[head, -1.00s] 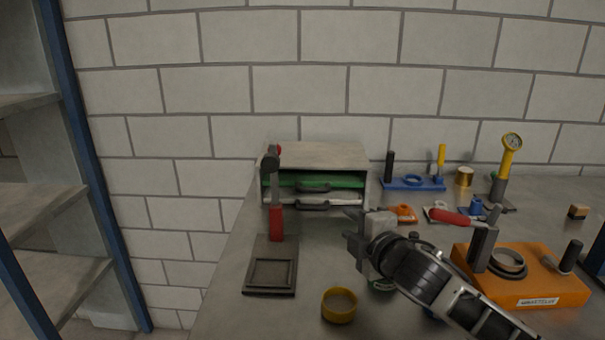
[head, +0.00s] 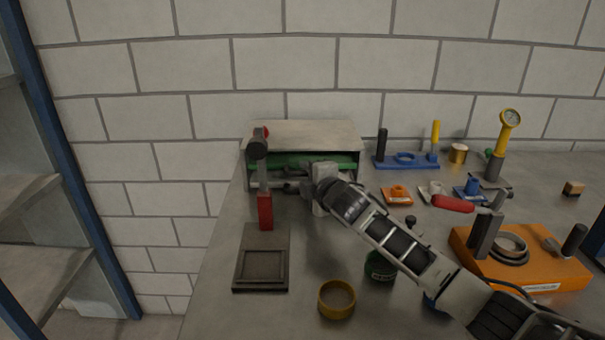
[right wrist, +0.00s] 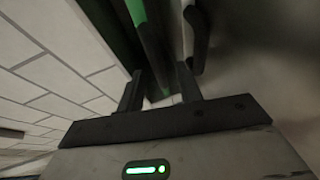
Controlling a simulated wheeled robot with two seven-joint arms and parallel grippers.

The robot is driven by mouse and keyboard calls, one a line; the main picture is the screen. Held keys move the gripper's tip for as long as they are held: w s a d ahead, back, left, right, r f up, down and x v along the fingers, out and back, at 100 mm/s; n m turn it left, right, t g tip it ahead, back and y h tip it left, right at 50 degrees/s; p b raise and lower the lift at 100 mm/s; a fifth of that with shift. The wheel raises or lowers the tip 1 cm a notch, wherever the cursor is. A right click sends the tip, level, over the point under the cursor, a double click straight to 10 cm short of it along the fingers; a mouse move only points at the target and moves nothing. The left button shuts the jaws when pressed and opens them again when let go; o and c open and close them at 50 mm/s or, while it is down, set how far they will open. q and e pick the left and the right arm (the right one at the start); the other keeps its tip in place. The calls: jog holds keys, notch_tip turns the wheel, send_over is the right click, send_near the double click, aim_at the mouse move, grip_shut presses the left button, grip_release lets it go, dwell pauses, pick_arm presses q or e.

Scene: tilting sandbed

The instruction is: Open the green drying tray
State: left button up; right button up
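The green drying tray (head: 345,161) is the upper of two trays in a low grey cabinet (head: 305,133) at the back of the bench. It looks closed. My right gripper (head: 296,179) is at the cabinet front and hides much of the tray fronts and the handles. In the right wrist view, my right gripper's fingers (right wrist: 160,90) are apart. A dark handle bar (right wrist: 153,50) beside the green front (right wrist: 137,12) runs between them; I cannot tell whether they touch it. My left gripper is not in view.
A yellow ring (head: 337,299) and a green-black jar (head: 380,266) lie in front. An orange fixture (head: 530,262) is at the right. A lower pale tray's handle (right wrist: 196,35) is beside the right finger.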

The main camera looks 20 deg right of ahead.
jog(key=shift+x, duration=1.4)
